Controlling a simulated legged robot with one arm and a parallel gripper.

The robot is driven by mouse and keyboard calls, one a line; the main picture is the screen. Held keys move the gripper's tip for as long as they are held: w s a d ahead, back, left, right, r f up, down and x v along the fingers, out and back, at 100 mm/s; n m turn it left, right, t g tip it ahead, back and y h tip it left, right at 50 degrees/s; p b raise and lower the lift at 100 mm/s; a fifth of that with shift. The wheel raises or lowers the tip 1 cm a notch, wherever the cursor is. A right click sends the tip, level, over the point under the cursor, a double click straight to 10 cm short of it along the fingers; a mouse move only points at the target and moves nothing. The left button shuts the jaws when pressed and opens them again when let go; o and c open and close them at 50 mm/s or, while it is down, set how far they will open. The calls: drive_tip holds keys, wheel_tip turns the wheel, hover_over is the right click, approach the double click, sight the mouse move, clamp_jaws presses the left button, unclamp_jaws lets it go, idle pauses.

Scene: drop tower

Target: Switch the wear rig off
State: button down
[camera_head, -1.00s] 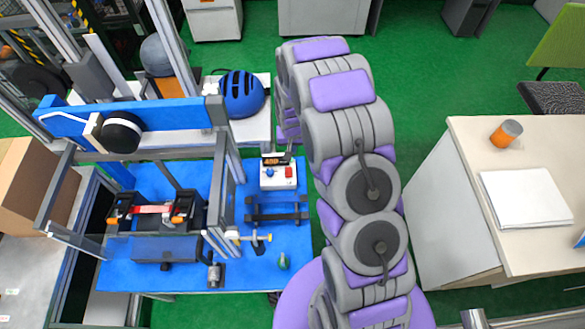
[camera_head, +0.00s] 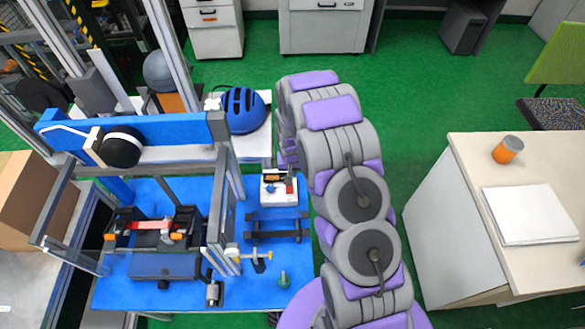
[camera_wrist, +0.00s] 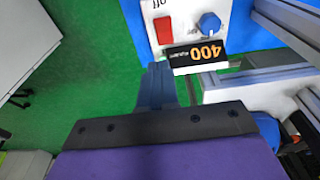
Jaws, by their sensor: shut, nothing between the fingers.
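The wear rig's white control box (camera_head: 268,198) stands on the blue bench, left of my arm. In the wrist view the box (camera_wrist: 182,10) shows a red rocker switch (camera_wrist: 164,29), a blue knob (camera_wrist: 209,23) and a black display (camera_wrist: 195,54) reading 400, upside down. A partly cut-off "off" label is beside the switch at the top edge. My gripper (camera_wrist: 158,70) is shut and empty, its blue fingertips just short of the box in the picture, in line with the switch. I cannot judge its height.
The blue bench (camera_head: 130,290) carries the wear rig (camera_head: 165,235) and its metal frame close left of the box. A blue helmet (camera_head: 243,110) sits behind on a white table. A pale desk (camera_head: 470,150) stands right; green floor (camera_head: 430,60) is open behind.

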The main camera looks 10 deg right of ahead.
sight(291, 188)
drive_tip(key=f, duration=0.2)
drive_tip(key=f+b, duration=0.1)
drive_tip(key=f, duration=0.4)
drive_tip(key=shift+s+a+f+b, duration=0.15)
drive_tip(key=shift+s+f+b, duration=0.1)
drive_tip(key=shift+b, duration=0.1)
drive_tip(key=shift+s+f, duration=0.1)
drive_tip(key=shift+f, duration=0.25)
drive_tip(key=shift+s+a+f+t, duration=0.15)
drive_tip(key=shift+s+f+t, duration=0.2)
drive_tip(key=shift+t, duration=0.15)
drive_tip(key=shift+w+r, duration=0.1)
drive_tip(key=shift+w, duration=0.15)
drive_tip(key=shift+w+r, duration=0.1)
drive_tip(key=shift+w, duration=0.55)
drive_tip(key=shift+r, duration=0.1)
